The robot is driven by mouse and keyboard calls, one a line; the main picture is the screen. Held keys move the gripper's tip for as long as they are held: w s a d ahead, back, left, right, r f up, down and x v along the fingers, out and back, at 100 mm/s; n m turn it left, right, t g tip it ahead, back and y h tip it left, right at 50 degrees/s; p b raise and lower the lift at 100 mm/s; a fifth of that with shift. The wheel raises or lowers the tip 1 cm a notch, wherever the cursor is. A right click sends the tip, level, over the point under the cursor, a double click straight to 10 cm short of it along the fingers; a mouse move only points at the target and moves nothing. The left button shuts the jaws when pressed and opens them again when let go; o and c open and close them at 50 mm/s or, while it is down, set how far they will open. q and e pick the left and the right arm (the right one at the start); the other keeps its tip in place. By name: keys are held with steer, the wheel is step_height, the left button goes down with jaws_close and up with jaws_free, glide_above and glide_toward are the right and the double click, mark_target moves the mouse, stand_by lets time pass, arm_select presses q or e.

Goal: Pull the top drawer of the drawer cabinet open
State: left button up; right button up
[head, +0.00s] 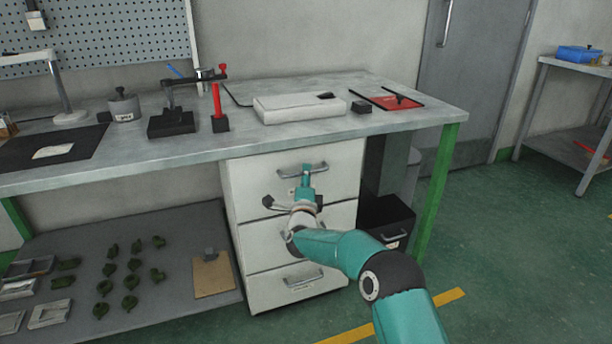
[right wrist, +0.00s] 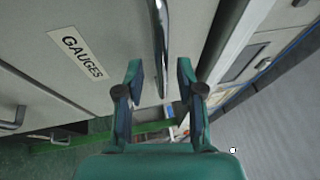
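The white drawer cabinet (head: 240,215) stands under the workbench. Its top drawer (head: 252,178) looks flush with the front in the head view. The top drawer's metal bar handle (head: 325,166) also shows in the right wrist view (right wrist: 159,35), near a "GAUGES" label (right wrist: 77,53). My right gripper (head: 306,174) is at the middle of this handle. In the right wrist view, my right gripper (right wrist: 159,76) is open, with a gap between its fingers. The handle's near end lies between the fingertips; I see no clear contact. My left gripper is not in view.
The workbench (head: 420,115) above carries a white box (head: 298,107), a red mat (head: 395,102) and a stand with a red post (head: 217,105). A dark bin (head: 388,220) stands right of the cabinet. A lower shelf (head: 175,305) holds several green parts. The floor at right is clear.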

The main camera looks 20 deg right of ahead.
steer(key=shift+w+d+r, duration=0.1)
steer(key=shift+w+d, duration=0.15)
steer(key=shift+w, duration=0.45)
steer(key=shift+c, duration=0.3)
jaws_close()
